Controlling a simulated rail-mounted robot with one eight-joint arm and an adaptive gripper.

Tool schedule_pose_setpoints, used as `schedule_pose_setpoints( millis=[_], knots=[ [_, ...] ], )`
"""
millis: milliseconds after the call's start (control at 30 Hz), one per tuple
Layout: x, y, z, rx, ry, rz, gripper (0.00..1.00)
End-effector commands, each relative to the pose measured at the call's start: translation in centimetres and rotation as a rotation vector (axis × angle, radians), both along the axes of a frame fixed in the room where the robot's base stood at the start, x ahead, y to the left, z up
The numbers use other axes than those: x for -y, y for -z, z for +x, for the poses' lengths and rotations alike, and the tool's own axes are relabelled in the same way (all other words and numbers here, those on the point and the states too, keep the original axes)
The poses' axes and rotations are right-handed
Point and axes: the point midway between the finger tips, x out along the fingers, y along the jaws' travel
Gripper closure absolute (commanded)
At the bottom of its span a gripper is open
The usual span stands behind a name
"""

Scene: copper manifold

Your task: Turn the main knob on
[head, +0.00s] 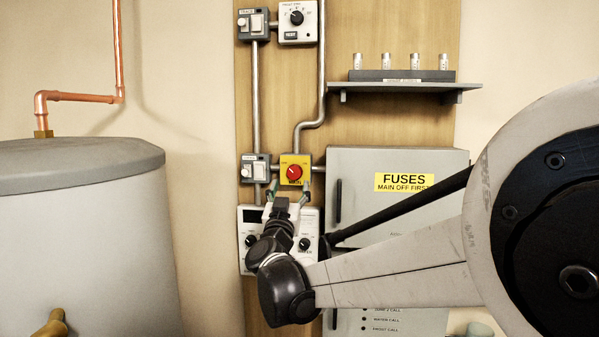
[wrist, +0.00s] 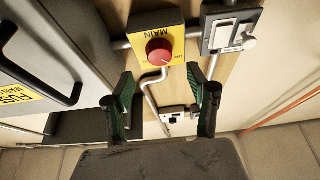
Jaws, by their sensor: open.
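The main knob (head: 294,172) is a round red knob on a yellow box (head: 295,159) on the wooden board. In the wrist view the red knob (wrist: 159,51) sits on the yellow box (wrist: 153,30) with MAIN printed on it, seen upside down. My gripper (head: 288,193) is open just below the knob in the head view. In the wrist view the two dark green fingers of my gripper (wrist: 165,90) stand apart, with the knob beyond and between them. The fingers do not appear to touch the knob. I cannot read which position the knob points to.
A grey fuse cabinet (head: 352,162) with a handle stands right of the knob. A switch (head: 255,168) is left of it. A control panel (head: 250,247) is partly hidden behind my wrist. Conduits (head: 256,95) run along the board. A shelf (head: 405,87) holding fuses is above the cabinet.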

Motion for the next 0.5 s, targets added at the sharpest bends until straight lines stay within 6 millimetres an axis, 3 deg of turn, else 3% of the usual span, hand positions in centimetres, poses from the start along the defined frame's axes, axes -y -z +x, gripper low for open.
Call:
schedule_pose_setpoints(
  millis=[200,500],
  knots=[
    [0.5,-1.7,3.6,0.0,0.002,0.0,0.47],
    [0.6,-2.5,5.8,0.0,-0.001,-0.001,0.47]
  ],
)
